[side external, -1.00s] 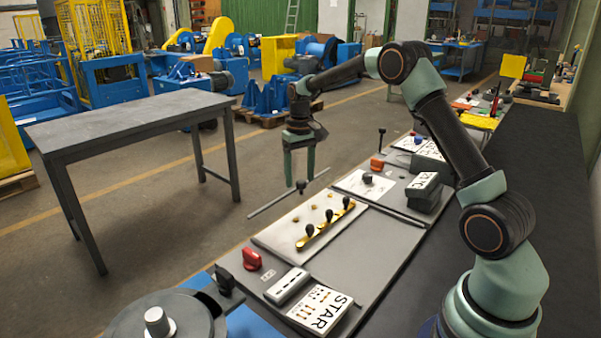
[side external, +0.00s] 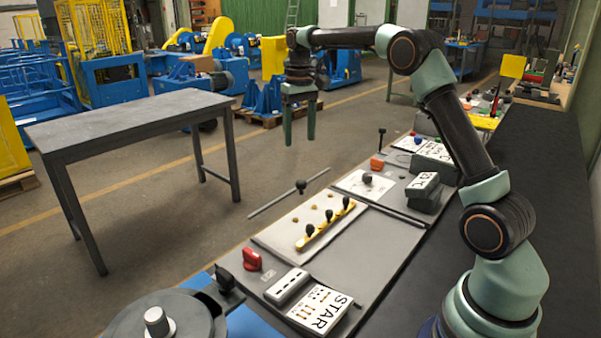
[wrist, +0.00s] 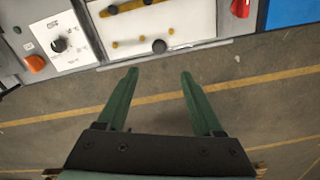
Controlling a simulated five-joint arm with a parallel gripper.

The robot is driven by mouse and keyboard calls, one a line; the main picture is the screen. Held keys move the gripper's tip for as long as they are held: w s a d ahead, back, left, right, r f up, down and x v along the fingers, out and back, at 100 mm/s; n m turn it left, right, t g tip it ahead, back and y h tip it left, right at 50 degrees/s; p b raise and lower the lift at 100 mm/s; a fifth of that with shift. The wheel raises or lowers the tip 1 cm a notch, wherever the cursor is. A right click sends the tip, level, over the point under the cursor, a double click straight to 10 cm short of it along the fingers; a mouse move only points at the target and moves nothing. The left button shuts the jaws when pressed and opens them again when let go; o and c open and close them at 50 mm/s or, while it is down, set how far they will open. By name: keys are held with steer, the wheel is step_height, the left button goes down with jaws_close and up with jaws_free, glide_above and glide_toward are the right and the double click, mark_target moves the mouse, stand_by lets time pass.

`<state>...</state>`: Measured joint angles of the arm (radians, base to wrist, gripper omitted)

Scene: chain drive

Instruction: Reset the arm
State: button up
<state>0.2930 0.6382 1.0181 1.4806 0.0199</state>
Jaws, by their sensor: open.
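My gripper (side external: 299,143) is open and empty in the side external view, its two green fingers pointing down, high above the floor beyond the panel's far edge. In the wrist view my gripper (wrist: 160,72) shows both fingers spread apart with only floor between them. The grey panel (side external: 385,250) below carries a white plate (side external: 278,236) with a yellow bar (side external: 325,228) that has several black knobs. A thin grey rod with a black knob (side external: 301,186) lies along the panel's far edge, below my gripper and apart from it.
A red knob (side external: 251,259), a white switch block (side external: 287,287) and a STAR card (side external: 320,308) are at the panel's near end. An orange knob (side external: 377,163) is toward the far end. A grey table (side external: 130,118) stands at left. Open floor lies between.

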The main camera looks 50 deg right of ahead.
steer(key=s+a+r+n+t, duration=0.1)
steer(key=s+a+r+t, duration=0.1)
steer(key=s+a+r, duration=0.3)
steer(key=s+a+f+n+t, duration=0.1)
steer(key=s+a+f, duration=0.1)
steer(key=s+a, duration=0.3)
steer(key=s+a+f+n+t, duration=0.1)
steer(key=s+a, duration=0.4)
steer(key=s, duration=0.6)
steer(key=shift+f+n+t, duration=0.3)
steer(key=shift+f+t, duration=0.3)
steer(key=shift+t, duration=0.2)
